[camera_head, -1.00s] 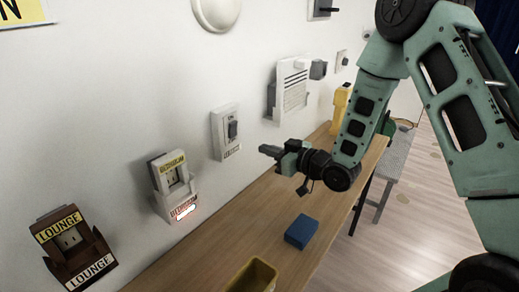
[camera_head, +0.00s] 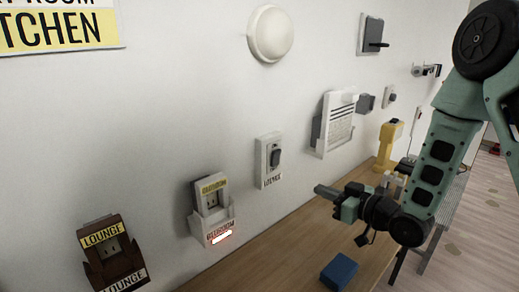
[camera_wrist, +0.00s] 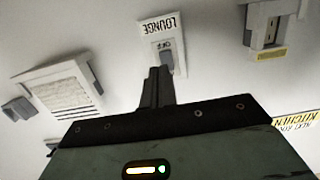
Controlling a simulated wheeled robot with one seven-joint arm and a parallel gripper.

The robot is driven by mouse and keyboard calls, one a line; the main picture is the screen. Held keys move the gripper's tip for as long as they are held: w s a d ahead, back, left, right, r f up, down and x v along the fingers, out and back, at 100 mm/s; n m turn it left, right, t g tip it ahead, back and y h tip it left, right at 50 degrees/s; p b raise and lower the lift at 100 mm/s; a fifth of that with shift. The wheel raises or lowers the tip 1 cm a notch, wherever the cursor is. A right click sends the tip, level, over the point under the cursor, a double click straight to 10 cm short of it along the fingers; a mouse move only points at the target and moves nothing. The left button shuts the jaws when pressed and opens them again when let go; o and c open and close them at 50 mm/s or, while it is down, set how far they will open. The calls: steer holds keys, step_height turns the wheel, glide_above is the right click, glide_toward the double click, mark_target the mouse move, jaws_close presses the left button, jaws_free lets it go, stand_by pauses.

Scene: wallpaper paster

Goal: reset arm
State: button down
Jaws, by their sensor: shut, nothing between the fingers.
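My gripper (camera_head: 322,191) is shut and empty. In the head view it points left toward the wall, above the wooden table, with my green arm reaching in from the right. A white switch with a grey rocker and a LOUNGE label (camera_head: 269,160) is on the wall to the left of the gripper. In the wrist view my closed fingers (camera_wrist: 157,75) show just below that switch (camera_wrist: 163,48) in the picture. I cannot tell the exact gap between them, but the head view shows them apart.
A blue block (camera_head: 338,271) lies on the wooden table (camera_head: 285,262). A white outlet holder (camera_head: 212,210), a brown outlet holder (camera_head: 112,255), a louvred box (camera_head: 335,122) and a round white fixture (camera_head: 270,33) are on the wall. A yellow device (camera_head: 387,145) stands at the table's far end.

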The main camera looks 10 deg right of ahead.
steer(key=s+a+g+h, duration=0.5)
steer(key=s+a+g, duration=0.1)
steer(key=s+a, duration=0.25)
steer(key=s+a+r+g+h, duration=0.1)
steer(key=s+g, duration=0.1)
steer(key=s, duration=0.5)
steer(key=s+r+g+h, duration=0.1)
steer(key=s+g, duration=0.2)
steer(key=s, duration=0.5)
steer(key=s+a+r+n+g+h, duration=0.1)
steer(key=s+g, duration=0.1)
steer(key=s, duration=0.5)
steer(key=shift+s+a+r+g+h, duration=0.3)
steer(key=shift+r+g, duration=0.05)
steer(key=shift+g, duration=0.05)
